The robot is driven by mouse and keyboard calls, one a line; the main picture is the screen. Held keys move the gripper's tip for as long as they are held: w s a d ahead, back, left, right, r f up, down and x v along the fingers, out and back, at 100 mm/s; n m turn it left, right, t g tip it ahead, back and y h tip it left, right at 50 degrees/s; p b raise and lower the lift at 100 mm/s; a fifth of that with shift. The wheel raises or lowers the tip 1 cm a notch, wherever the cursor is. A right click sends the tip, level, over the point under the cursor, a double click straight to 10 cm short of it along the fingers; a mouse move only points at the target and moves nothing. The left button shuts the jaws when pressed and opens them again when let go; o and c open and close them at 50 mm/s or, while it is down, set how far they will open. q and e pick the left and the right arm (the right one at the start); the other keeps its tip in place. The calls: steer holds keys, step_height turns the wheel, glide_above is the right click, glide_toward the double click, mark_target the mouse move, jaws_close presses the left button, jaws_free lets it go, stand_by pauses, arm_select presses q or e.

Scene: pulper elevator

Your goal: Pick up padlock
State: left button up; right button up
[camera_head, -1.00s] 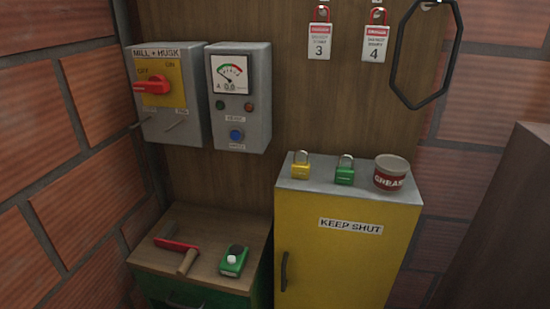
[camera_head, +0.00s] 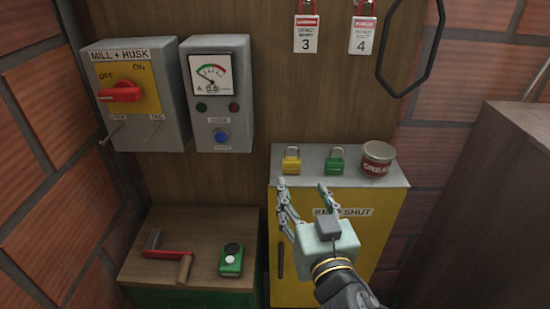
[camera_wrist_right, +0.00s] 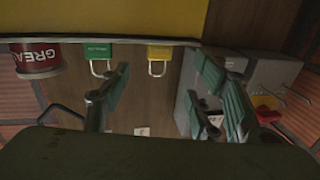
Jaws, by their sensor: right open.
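A yellow padlock (camera_head: 291,161) and a green padlock (camera_head: 336,161) stand on the grey top of the yellow cabinet (camera_head: 290,215), shackles up. In the right wrist view, which is upside down, the yellow padlock (camera_wrist_right: 159,53) and green padlock (camera_wrist_right: 98,52) show beyond the fingers. My right gripper (camera_head: 304,188) is open and empty in front of the cabinet, its fingers pointing toward the top, below and short of the padlocks. It also shows in the right wrist view (camera_wrist_right: 165,95). My left gripper is not in view.
A grease tin (camera_head: 377,159) stands right of the green padlock. Control boxes (camera_head: 218,95) and tags (camera_head: 306,33) hang on the wooden wall. A low bench (camera_head: 207,225) at left holds a red-handled tool (camera_head: 172,253) and a green device (camera_head: 231,260).

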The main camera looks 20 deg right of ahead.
mark_target(293, 159)
steer(key=b, duration=0.1)
steer(key=w+b, duration=0.2)
steer(key=b, duration=0.1)
steer(key=shift+w+d+r, duration=0.1)
steer(key=shift+d+r, duration=0.15)
steer(key=shift+r, duration=0.15)
steer(key=w+p, duration=0.1)
steer(key=w, duration=0.1)
steer(key=w+p, duration=0.1)
steer(key=shift+w+r, duration=0.35)
steer(key=shift+r, duration=0.05)
steer(key=shift+w+d, duration=0.15)
steer(key=shift+w, duration=0.2)
steer(key=w, duration=0.1)
steer(key=w+p, duration=0.2)
steer(key=w, duration=0.1)
steer(key=shift+d+f, duration=0.1)
steer(key=shift+d, duration=0.25)
steer(key=shift+w+p, duration=0.3)
steer(key=shift+p, duration=0.05)
steer(key=shift+w+a+f, duration=0.1)
steer(key=shift+w+f, duration=0.05)
steer(key=shift+w, duration=0.05)
steer(key=shift+c, duration=0.3)
